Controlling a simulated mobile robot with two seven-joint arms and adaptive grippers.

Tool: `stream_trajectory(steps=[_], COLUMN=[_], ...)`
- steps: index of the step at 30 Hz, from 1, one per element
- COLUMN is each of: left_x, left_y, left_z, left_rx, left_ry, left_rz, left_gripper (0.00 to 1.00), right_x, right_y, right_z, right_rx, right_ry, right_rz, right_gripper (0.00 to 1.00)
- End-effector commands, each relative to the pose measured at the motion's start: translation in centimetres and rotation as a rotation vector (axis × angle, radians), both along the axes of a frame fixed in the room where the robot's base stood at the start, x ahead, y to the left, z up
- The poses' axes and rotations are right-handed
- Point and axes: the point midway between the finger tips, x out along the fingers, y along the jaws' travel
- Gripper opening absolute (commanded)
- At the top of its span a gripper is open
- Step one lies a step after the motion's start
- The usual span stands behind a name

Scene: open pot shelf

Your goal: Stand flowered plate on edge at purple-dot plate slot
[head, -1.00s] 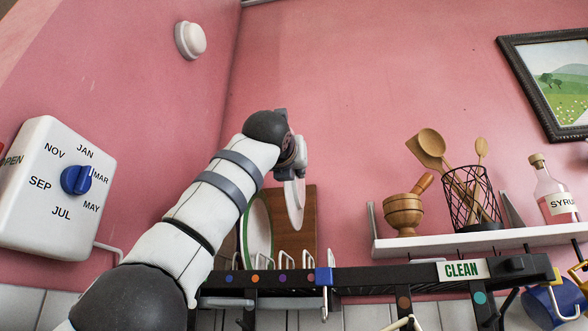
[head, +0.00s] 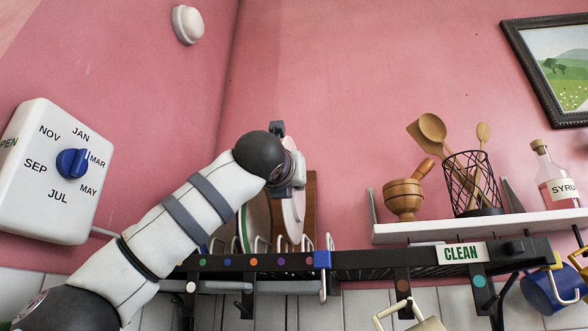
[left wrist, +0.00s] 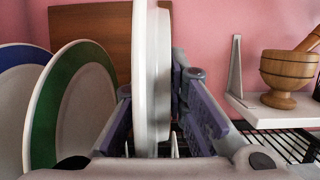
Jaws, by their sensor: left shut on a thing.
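My left gripper (left wrist: 154,88) is shut on a pale plate (left wrist: 152,50), seen edge-on and upright between the fingers in the left wrist view. Its face pattern is not visible there. In the head view this plate (head: 293,215) stands on edge below my left gripper (head: 292,168), its lower edge among the wire dividers. Whether it touches the rack floor I cannot tell. The purple dot (head: 281,262) is on the rack's front rail, roughly below the plate. My right gripper is not in view.
A green-rimmed plate (left wrist: 70,110) and a blue-rimmed plate (left wrist: 15,90) stand left of the held plate. A brown board (left wrist: 90,35) is behind. To the right, a shelf (head: 480,229) holds a mortar (head: 403,200), a utensil basket (head: 473,185) and a syrup bottle (head: 553,178).

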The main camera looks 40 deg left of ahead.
Motion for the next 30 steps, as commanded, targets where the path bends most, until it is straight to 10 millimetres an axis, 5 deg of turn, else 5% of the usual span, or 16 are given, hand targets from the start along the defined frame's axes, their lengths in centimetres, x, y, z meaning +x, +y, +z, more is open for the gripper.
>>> stream_trajectory(steps=[12, 30], left_x=[0.2, -0.1], left_y=[0.0, 0.0], left_z=[-3.9, -4.3], left_rx=[0.001, 0.001], left_ry=[0.002, -0.004], left_rz=[0.0, 0.0], left_gripper=[0.0, 0.0], right_x=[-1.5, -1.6], right_y=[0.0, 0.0], right_z=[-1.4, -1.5], right_rx=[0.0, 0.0], right_ry=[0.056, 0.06], right_rz=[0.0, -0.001], right_gripper=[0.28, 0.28])
